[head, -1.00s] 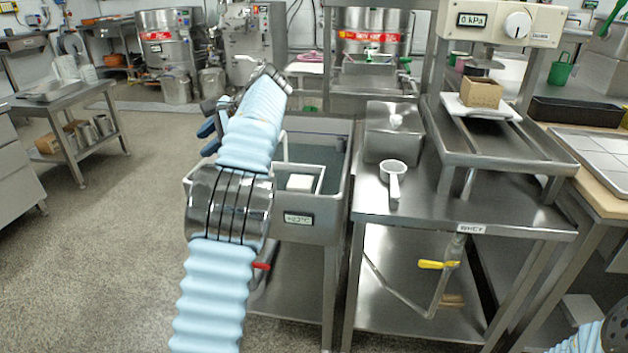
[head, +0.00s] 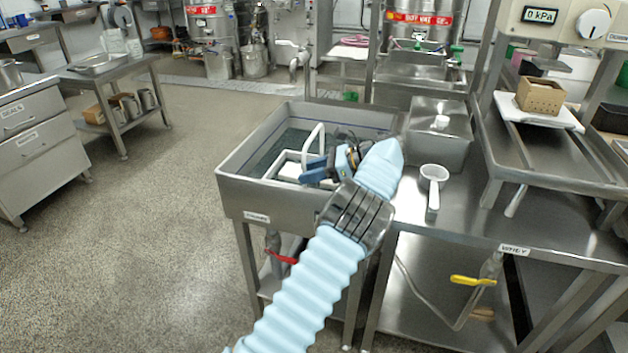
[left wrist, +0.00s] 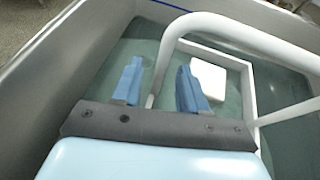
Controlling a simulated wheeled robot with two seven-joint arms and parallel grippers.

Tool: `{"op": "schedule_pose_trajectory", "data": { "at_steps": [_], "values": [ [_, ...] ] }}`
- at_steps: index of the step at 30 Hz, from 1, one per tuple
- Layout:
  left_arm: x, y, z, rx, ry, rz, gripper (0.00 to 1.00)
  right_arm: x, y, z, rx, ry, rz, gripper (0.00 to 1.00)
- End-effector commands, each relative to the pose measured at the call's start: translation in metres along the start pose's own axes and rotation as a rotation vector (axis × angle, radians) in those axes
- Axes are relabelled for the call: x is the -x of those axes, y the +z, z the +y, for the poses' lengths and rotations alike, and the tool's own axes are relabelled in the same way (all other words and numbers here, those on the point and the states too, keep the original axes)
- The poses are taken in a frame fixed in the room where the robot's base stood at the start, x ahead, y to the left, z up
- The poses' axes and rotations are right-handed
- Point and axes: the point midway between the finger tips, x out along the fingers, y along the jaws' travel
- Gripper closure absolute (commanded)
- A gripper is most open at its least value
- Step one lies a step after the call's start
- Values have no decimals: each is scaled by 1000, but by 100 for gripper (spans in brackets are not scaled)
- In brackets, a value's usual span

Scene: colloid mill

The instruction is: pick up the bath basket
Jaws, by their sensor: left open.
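The bath basket (head: 289,157) is a white open frame with a raised loop handle. It sits in the water of a steel sink-like bath (head: 243,181). In the left wrist view its handle (left wrist: 235,34) arches across the top, and a white block (left wrist: 208,79) lies inside the frame. My left gripper (head: 330,168) is over the bath at the basket's right side. Its two blue fingers are open in the left wrist view (left wrist: 160,86). One upright of the handle appears between them; contact cannot be told. My right gripper is out of view.
Right of the bath, a steel table holds a lidded steel box (head: 437,135) and a white ladle (head: 433,183). A red-handled valve (head: 281,257) is under the bath. The bath's steel walls surround the basket. The floor at left is open.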

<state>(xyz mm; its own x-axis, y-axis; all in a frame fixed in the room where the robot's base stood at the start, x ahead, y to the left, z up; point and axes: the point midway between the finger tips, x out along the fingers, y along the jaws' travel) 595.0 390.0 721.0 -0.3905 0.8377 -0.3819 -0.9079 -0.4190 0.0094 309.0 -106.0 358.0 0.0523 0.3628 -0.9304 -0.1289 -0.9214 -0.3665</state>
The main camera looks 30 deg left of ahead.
Motion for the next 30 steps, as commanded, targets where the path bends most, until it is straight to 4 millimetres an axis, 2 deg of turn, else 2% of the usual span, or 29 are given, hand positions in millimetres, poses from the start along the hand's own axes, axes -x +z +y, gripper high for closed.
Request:
{"op": "schedule_pose_trajectory", "data": {
  "at_steps": [4,11,18,20,30],
  "values": [
    [-16,0,0,1,0,0,58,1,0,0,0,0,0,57],
    [-17,0,0,2,-1,1,58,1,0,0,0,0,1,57],
    [-17,1,0,2,-1,1,93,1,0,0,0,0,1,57],
    [-17,1,0,2,-1,1,100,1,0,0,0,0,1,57],
    [-17,1,0,2,-2,1,100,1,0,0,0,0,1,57]
  ]
}}
